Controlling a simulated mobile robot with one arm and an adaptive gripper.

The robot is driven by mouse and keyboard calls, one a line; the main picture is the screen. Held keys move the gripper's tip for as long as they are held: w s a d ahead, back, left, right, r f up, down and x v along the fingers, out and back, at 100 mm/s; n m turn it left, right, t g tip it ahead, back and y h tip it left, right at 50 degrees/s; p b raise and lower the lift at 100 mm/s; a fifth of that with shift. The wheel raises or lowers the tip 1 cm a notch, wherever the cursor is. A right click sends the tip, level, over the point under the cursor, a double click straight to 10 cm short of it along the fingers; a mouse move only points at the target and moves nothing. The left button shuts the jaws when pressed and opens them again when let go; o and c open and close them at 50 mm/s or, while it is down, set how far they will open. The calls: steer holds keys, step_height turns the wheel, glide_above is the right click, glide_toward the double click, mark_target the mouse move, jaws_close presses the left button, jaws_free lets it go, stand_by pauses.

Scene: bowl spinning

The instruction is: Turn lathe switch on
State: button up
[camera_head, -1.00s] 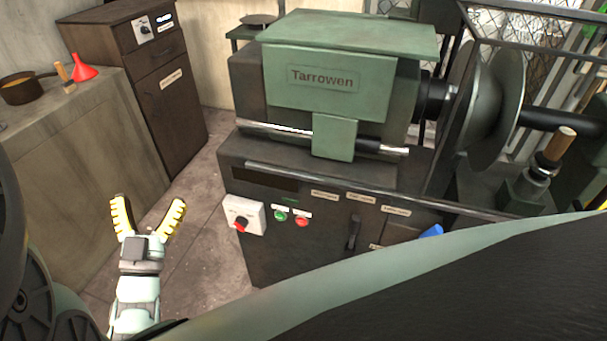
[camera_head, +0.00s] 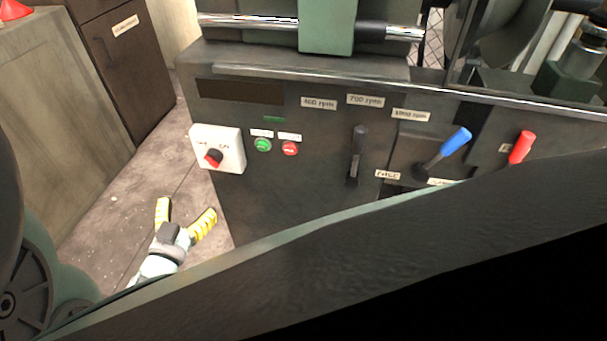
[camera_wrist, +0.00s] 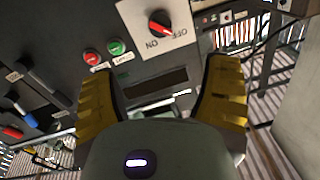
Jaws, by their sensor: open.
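The lathe switch is a red rotary knob (camera_head: 213,157) on a white plate (camera_head: 230,140) marked OFF and ON, at the left end of the dark lathe front. The knob also shows in the wrist view (camera_wrist: 159,23), at the top, with its pointer toward the OFF side or between the marks; I cannot tell exactly. My gripper (camera_head: 187,212) is open and empty, with yellow fingers, below and a little left of the white plate and apart from it. In the wrist view my gripper (camera_wrist: 165,95) has its fingers spread wide, with the knob beyond them.
A green button (camera_head: 262,145) and a red button (camera_head: 290,149) sit just right of the switch. A black lever (camera_head: 356,155), a blue-handled lever (camera_head: 455,141) and a red-handled lever (camera_head: 521,147) stand farther right. Clear floor (camera_head: 115,215) lies left of the lathe.

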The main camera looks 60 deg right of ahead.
mark_target(211, 164)
steer(key=b+x, duration=0.3)
steer(key=x, duration=1.2)
steer(key=shift+s+d, duration=0.15)
steer(key=shift+d, duration=0.05)
steer(key=shift+o, duration=0.2)
steer(key=shift+a, duration=0.1)
steer(key=c, duration=1.3)
steer(key=shift+o, duration=0.2)
